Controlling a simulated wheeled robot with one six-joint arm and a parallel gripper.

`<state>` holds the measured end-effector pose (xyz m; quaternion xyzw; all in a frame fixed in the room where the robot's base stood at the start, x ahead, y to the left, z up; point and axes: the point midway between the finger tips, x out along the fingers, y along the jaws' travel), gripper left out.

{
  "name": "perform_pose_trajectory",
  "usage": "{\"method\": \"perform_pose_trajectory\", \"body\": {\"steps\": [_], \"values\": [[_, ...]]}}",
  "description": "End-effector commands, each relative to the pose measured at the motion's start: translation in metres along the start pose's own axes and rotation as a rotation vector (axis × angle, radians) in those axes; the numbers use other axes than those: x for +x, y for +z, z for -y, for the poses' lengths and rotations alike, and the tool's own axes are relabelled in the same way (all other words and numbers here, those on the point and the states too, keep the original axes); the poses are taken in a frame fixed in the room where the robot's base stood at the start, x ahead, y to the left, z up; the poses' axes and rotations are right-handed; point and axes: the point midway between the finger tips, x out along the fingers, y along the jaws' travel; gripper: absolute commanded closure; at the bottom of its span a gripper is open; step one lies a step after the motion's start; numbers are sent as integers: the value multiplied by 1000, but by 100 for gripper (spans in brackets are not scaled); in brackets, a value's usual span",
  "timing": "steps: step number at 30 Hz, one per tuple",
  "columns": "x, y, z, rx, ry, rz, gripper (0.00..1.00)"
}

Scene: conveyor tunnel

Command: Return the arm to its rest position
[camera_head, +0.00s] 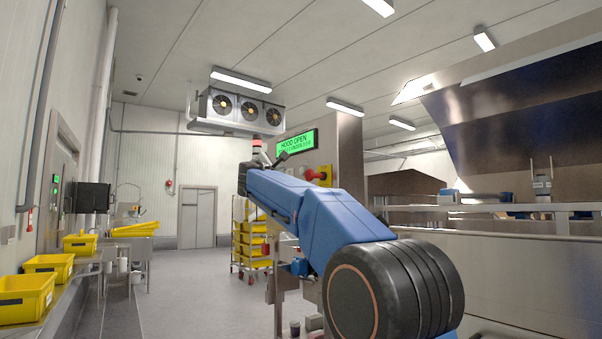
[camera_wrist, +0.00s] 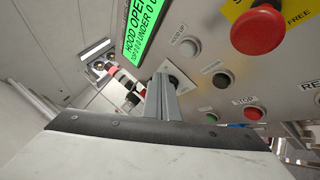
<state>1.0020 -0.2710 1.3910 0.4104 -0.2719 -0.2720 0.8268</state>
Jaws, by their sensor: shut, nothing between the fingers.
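My blue arm (camera_head: 320,215) reaches forward and away from my body in the head view, its far end close to a control panel on a steel cabinet. My gripper (camera_wrist: 162,88) shows in the wrist view with its grey fingers together and nothing between them. The fingertips are in front of the panel (camera_wrist: 222,80), beside a dark round control at the panel's left part. I cannot tell whether they touch it. Part of the panel is hidden behind the fingers and the wrist.
The panel carries a red mushroom button (camera_wrist: 258,30), a hood-up button (camera_wrist: 190,46) and a green display (camera_head: 296,143) reading HOOD OPEN. A steel machine (camera_head: 520,240) stands right. Yellow crates (camera_head: 25,297) line the left; a crate trolley (camera_head: 252,240) stands beyond. The aisle floor (camera_head: 195,290) is clear.

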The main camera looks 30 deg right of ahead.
Motion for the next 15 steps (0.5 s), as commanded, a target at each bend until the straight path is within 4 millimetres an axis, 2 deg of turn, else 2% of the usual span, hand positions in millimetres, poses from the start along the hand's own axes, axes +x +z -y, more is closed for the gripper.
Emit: {"method": "perform_pose_trajectory", "body": {"steps": [11, 15], "values": [[-3, 1, 3, 12, -8, -5, 100], [-24, 2, 27, 94, -69, -38, 100]]}}
